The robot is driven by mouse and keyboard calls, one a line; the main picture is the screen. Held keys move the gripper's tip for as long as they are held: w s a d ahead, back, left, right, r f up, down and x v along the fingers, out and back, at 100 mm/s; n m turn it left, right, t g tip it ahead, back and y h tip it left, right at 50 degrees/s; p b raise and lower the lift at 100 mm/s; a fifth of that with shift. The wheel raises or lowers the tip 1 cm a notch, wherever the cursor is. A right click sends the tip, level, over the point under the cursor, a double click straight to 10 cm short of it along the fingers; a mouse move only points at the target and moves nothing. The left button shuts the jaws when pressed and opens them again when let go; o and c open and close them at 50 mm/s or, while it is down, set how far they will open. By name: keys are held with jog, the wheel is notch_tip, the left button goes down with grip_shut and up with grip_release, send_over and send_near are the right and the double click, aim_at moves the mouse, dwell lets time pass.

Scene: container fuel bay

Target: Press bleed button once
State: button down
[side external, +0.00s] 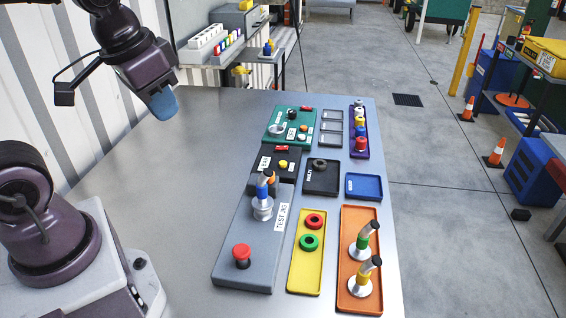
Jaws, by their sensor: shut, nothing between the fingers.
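No label reading "bleed" is legible, so I cannot tell which button is the bleed button. A red mushroom button (241,251) stands on the near end of the grey test jig (226,272). A small yellow button (283,164) sits on the black box (262,178) behind the jig. The green panel (271,143) farther back carries several small knobs and buttons. My gripper (163,104), with blue fingertips, is shut and empty. It hangs above the table's left rear part, left of the panels and touching none of them.
A silver fitting with a blue and orange top (263,201) stands upright on the jig. A yellow tray (306,273) holds red and green rings; an orange tray (358,300) holds two upright fittings. A purple rack (373,148) and blue tray (364,187) lie right. The table's left side (190,170) is clear.

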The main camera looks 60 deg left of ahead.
jog(key=w+a+f+n+g, duration=0.2)
jog(key=w+a+f, duration=0.4)
jog(key=w+f, duration=0.25)
jog(key=n+t+h, duration=0.1)
jog(key=n+t, duration=0.4)
jog(key=t, duration=0.3)
send_over(281, 162)
notch_tip(281, 162, down, 8)
jog(key=shift+f, duration=0.1)
jog(key=shift+f, duration=4.4)
jog(key=shift+f, duration=0.1)
jog(key=shift+f, duration=0.35)
